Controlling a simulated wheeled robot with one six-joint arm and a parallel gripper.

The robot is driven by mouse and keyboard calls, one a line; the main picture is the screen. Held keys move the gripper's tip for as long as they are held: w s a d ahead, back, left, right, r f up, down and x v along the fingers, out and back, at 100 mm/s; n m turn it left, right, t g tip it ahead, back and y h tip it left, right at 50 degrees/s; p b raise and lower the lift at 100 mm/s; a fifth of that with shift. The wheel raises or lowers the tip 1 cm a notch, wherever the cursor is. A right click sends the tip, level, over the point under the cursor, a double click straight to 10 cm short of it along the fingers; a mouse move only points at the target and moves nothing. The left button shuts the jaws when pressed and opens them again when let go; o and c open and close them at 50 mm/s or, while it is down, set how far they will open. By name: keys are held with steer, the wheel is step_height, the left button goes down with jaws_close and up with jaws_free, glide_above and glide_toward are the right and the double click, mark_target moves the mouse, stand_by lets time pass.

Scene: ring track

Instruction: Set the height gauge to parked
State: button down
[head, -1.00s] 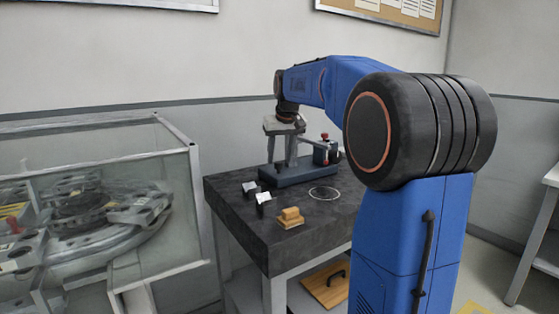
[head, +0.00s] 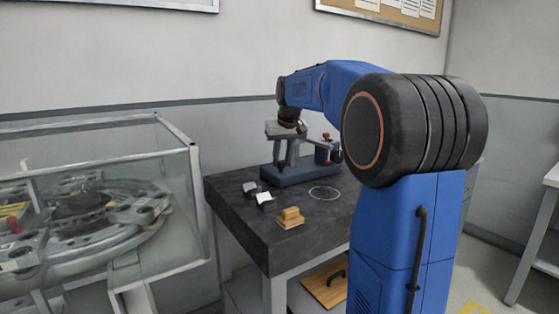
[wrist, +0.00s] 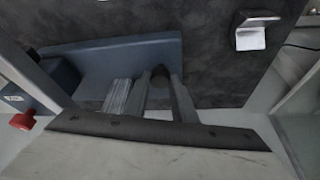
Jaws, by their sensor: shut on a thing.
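The height gauge (head: 300,174) is a blue-grey base on a dark stone-topped table, with an upright block and a red knob (head: 326,137) on its right end. In the wrist view the gauge's base (wrist: 150,50) lies across under the fingers, and its red knob (wrist: 22,121) shows at the left edge. My gripper (head: 285,160) points down over the left part of the base. In the wrist view its fingers (wrist: 150,97) are shut on a dark rounded part (wrist: 160,74) that seems to belong to the gauge. The fingers hide much of this part.
A pale circle (head: 324,193) is marked to the right. A glass case (head: 160,160) with ring machinery stands at left.

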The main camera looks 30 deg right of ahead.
glide_above(312, 167)
steer(key=shift+w+r, duration=0.1)
steer(key=shift+w, duration=0.1)
steer(key=shift+d, duration=0.1)
steer(key=c, duration=1.5)
jaws_free()
steer(key=shift+d, duration=0.15)
steer(key=shift+o, duration=0.2)
steer(key=shift+s+r, duration=0.15)
steer(key=shift+r, duration=0.25)
steer(key=v, duration=1.6)
steer(key=shift+s, duration=0.25)
steer(key=shift+r, duration=0.1)
